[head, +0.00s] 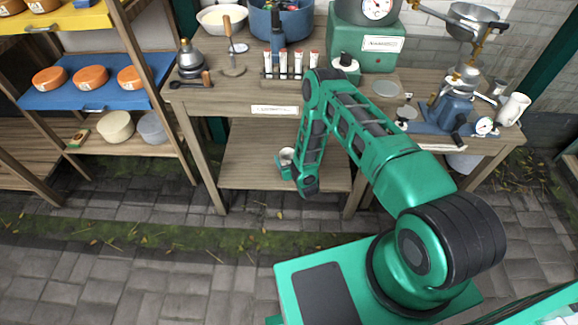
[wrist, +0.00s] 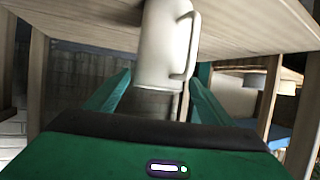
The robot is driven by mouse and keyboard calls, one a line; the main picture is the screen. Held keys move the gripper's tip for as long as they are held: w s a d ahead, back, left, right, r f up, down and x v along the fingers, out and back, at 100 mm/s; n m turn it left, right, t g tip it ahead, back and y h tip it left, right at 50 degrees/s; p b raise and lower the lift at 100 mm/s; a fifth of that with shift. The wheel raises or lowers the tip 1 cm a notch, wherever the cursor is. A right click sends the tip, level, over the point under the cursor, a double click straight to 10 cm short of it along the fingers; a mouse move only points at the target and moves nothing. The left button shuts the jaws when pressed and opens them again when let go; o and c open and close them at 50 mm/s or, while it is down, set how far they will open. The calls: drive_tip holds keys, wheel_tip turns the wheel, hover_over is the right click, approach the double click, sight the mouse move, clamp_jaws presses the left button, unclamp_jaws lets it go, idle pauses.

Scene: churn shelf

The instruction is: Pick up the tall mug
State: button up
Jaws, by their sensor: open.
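A tall white mug (wrist: 165,45) with a handle on its picture-right side fills the upper middle of the wrist view. That view appears upside down, so the mug seems to stand upright on the wooden lower shelf (wrist: 250,25). My gripper (wrist: 160,78) is open, with one green finger on each side of the mug and a gap showing. In the head view my gripper (head: 283,165) is low at the lower shelf (head: 245,160). A pale bit of the mug (head: 287,155) shows there, mostly hidden by the arm.
The table (head: 235,97) above the lower shelf carries a rack of tubes (head: 290,72), a green scale (head: 365,45) and a blue device (head: 455,110). Another white mug-like vessel (head: 513,108) stands at its right end. A blue shelf (head: 85,95) with orange cheeses stands left.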

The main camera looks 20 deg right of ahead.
sight(286, 150)
drive_tip(key=x, duration=0.5)
drive_tip(key=shift+r, duration=0.15)
drive_tip(key=c, duration=1.6)
drive_tip(key=shift+r, duration=0.1)
drive_tip(key=shift+r, duration=0.5)
drive_tip(key=s+a+r, duration=0.1)
drive_tip(key=a+r, duration=0.2)
drive_tip(key=s+a+r, duration=0.1)
drive_tip(key=a+r, duration=0.2)
drive_tip(key=a, duration=0.1)
drive_tip(key=s+a+r, duration=0.2)
drive_tip(key=a+r, duration=0.1)
drive_tip(key=shift+s+a+r, duration=0.1)
drive_tip(key=shift+a+r, duration=0.2)
drive_tip(key=shift+r, duration=0.1)
